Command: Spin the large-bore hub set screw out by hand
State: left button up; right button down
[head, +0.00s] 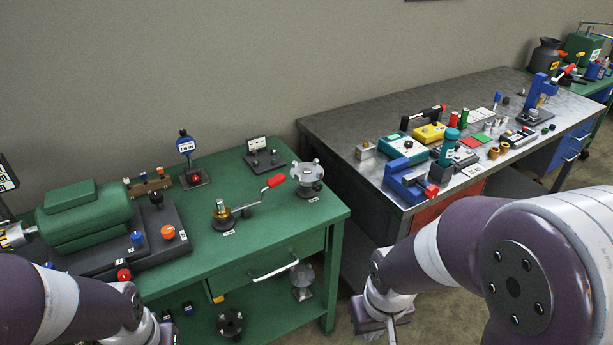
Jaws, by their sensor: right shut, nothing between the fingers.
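A grey lobed hub (308,174) stands on the right part of the green bench, with a label in front of it. A second grey hub (302,278) sits on the shelf below, and a dark lobed hub (231,322) is on the same shelf to the left. I cannot tell which is the large-bore one, and no set screw can be made out. My right gripper (391,325) hangs low in front of the gap between the benches, shut and empty, apart from every hub. My left arm enters at the lower left; its fingers are out of the picture.
The green bench (250,240) also bears a green motor (85,215), a brass fitting with a red-handled crank (250,205) and a blue gauge (186,145). Its drawer handle (275,270) sticks out. A grey bench (350,125) at right is crowded with tools.

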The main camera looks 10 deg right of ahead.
aim_at(317, 186)
jog(key=i+l+z, duration=0.25)
jog(key=l, duration=0.3)
jog(key=i+l+z, duration=0.2)
jog(key=i+l, duration=0.2)
jog(key=l, duration=0.1)
